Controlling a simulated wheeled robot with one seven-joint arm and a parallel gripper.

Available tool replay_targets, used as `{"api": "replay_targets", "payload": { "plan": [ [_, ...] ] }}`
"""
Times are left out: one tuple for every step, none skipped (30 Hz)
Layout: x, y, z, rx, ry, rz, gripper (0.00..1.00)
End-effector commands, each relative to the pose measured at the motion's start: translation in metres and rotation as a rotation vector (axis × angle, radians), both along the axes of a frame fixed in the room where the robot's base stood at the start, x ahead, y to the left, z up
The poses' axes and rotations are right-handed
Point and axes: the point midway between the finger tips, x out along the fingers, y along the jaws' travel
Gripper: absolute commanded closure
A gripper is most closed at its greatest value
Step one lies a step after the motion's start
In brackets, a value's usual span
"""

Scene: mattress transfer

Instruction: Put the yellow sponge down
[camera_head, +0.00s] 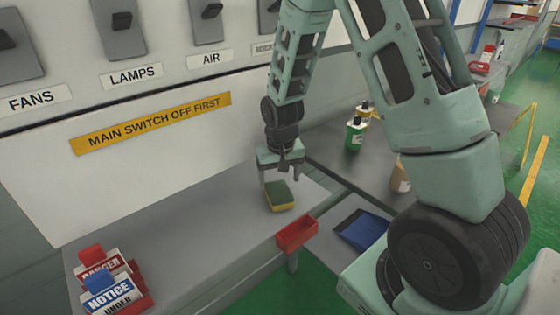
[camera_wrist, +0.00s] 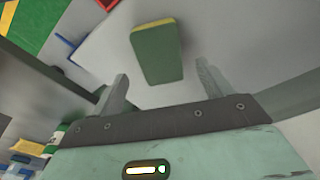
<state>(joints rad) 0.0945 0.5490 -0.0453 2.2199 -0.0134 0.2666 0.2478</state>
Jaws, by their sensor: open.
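The yellow sponge (camera_head: 280,202) has a dark green top and a yellow lower side. It appears to lie flat on the grey bench (camera_head: 195,228), below the orange sign. My gripper (camera_head: 280,176) is open just above and behind it, with its fingers pointing down. In the wrist view the sponge (camera_wrist: 157,55) lies beyond the two spread fingertips (camera_wrist: 160,80), with the green face toward the camera. Nothing is between the fingers, and I see no contact with the sponge.
A red bin (camera_head: 296,233) hangs at the bench's front edge. Red and blue notice signs (camera_head: 108,285) stand at the left. Bottles (camera_head: 355,133) and a blue dustpan-like item (camera_head: 362,230) are to the right. The wall with switches rises behind.

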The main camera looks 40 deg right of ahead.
Motion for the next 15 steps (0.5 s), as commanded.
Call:
{"api": "replay_targets", "payload": {
  "plan": [
    [0.0, 0.0, 0.01, 0.0, -0.006, 0.0, 0.21],
    [0.0, 0.001, 0.016, -0.001, -0.007, 0.001, 0.21],
    [-0.001, 0.001, 0.024, 0.0, -0.006, 0.001, 0.21],
    [-0.002, 0.001, 0.029, 0.0, -0.006, 0.001, 0.21],
    [-0.003, 0.002, 0.035, 0.0, -0.006, 0.001, 0.21],
    [-0.003, 0.002, 0.042, 0.0, -0.006, 0.001, 0.21],
    [-0.004, 0.002, 0.047, 0.0, -0.005, 0.001, 0.21],
    [-0.005, 0.002, 0.051, -0.001, -0.004, 0.001, 0.21],
    [-0.005, 0.003, 0.057, -0.001, -0.004, 0.001, 0.21],
    [-0.006, 0.003, 0.06, -0.001, -0.004, 0.001, 0.21],
    [-0.006, 0.003, 0.064, 0.0, -0.003, 0.0, 0.21],
    [-0.006, 0.003, 0.068, 0.0, -0.003, 0.0, 0.21],
    [-0.007, 0.003, 0.07, 0.0, -0.002, 0.0, 0.21],
    [-0.007, 0.003, 0.072, 0.0, -0.001, 0.001, 0.21],
    [-0.008, 0.006, 0.075, 0.002, -0.002, 0.007, 0.21]
  ]
}}
